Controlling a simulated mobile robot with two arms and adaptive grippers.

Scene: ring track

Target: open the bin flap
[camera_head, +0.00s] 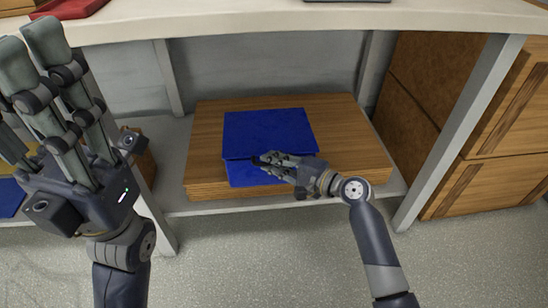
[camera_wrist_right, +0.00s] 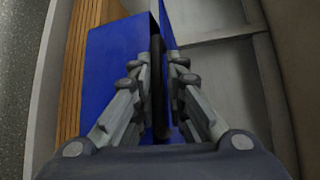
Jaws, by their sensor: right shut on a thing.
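A blue bin (camera_head: 243,176) stands on the wooden board under the tabletop. Its blue flap (camera_head: 270,130) forms the upper face, with a visible edge above the lower blue part. My right gripper (camera_head: 268,160) is at the flap's near edge. In the right wrist view, the right gripper (camera_wrist_right: 158,90) is shut on a dark strip between two blue surfaces, which looks like the flap's handle. The wide blue face (camera_wrist_right: 112,70) lies left of the fingers. How far the flap stands open cannot be told. My left gripper (camera_head: 32,38) is raised at the left, fingers spread, holding nothing.
The wooden board (camera_head: 360,130) rests on a low grey shelf. The white tabletop (camera_head: 300,22) overhangs it. A slanted table leg (camera_head: 465,120) and wooden drawers (camera_head: 505,140) stand at the right. The floor (camera_head: 270,260) in front is clear.

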